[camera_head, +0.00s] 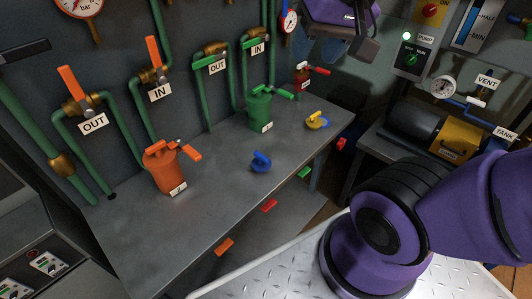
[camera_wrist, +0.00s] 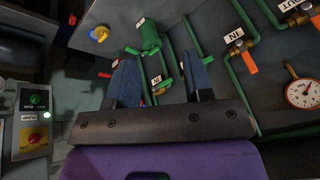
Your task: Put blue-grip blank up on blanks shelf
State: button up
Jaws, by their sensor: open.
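The blank with the blue grip (camera_head: 260,162) lies on the grey bench top, right of the orange canister and in front of the green canister. I cannot make it out in the wrist view. My gripper (camera_head: 322,48) is high up at the top of the head view, well above and behind the blank. In the wrist view my gripper (camera_wrist: 160,78) has its two blue-grey fingers wide apart with nothing held between them. I cannot pick out a blanks shelf with certainty in either view.
The bench (camera_head: 225,215) carries an orange canister (camera_head: 165,170), a green canister (camera_head: 260,110) and a yellow-grip piece (camera_head: 317,121). Green pipes (camera_head: 205,95) with valves rise behind it. Small coloured pieces show below its front edge. A gauge and pump (camera_head: 418,128) stand right.

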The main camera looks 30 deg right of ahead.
jog(key=w+a+f+m+g+y, duration=0.2)
jog(key=w+f+m, duration=0.5)
jog(key=w+m, duration=0.15)
jog(key=m+g+h, duration=0.2)
jog(key=m+h, duration=0.1)
jog(key=m, duration=1.7)
send_over(261, 155)
jog(key=f, duration=2.6)
jog(key=shift+w+a+f, duration=0.1)
jog(key=shift+a, duration=0.1)
jog(key=shift+d+f+m, duration=0.2)
jog(key=shift+f+m, duration=0.35)
notch_tip(261, 155, down, 11)
jog(key=shift+r, duration=0.2)
grip_shut()
